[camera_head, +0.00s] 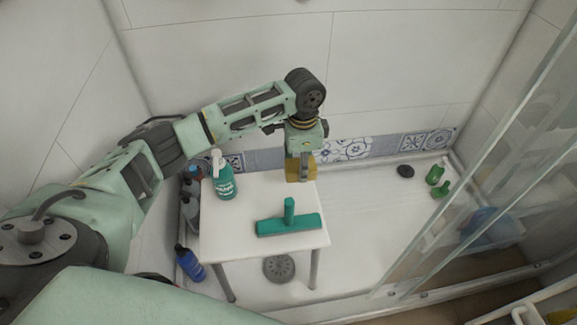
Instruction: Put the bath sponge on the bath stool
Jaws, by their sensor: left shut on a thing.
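My left gripper (305,166) points down over the back right corner of the white bath stool (237,220). It is shut on the yellow bath sponge (292,170), whose sides show around the fingers. The sponge is at or just above the stool top; I cannot tell whether it touches. My right gripper is not in view.
Several bottles, one blue (190,263), stand left of the stool. A glass door (470,170) bounds the right side. A dark round item (405,171) and green items (437,180) lie on the shower floor.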

